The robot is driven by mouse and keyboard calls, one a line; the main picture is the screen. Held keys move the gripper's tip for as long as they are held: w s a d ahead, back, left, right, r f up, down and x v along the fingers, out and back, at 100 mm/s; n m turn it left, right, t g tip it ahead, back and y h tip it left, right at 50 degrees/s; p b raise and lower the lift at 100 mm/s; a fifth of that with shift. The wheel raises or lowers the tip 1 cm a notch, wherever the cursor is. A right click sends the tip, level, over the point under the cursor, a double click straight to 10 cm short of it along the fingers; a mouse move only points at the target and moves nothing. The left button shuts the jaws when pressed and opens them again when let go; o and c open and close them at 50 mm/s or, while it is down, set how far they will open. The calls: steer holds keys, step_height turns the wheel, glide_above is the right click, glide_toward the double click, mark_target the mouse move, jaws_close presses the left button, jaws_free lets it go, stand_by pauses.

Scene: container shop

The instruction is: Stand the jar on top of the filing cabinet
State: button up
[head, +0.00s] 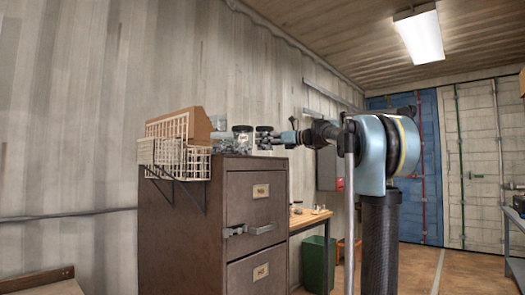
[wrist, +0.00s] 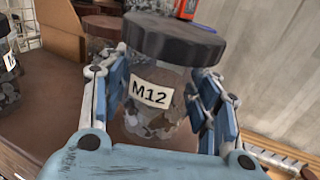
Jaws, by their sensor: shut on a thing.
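The jar (wrist: 152,97) is clear with a dark lid, an M12 label and metal pieces inside. My gripper (wrist: 162,88) is shut on it, one finger on each side of the glass. In the head view the jar (head: 264,138) is at the top right edge of the brown filing cabinet (head: 165,225), with my gripper (head: 273,138) reaching in from the right. The jar looks about upright. Its base is mostly hidden in the wrist view, and I cannot tell whether it touches the cabinet top (wrist: 55,120).
Another dark-lidded jar (head: 242,139) stands close to the left; one shows at the wrist view's left edge (wrist: 7,70). A brown-lidded jar (wrist: 103,27) is behind. A wire basket (head: 175,150) and a cardboard box (head: 193,122) are farther left. A workbench (head: 308,217) stands behind the cabinet.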

mark_target(265, 146)
steer(key=shift+f, duration=1.4)
steer(key=o, duration=1.4)
steer(key=shift+f, duration=0.1)
steer(key=shift+o, duration=0.2)
steer(key=v, duration=1.2)
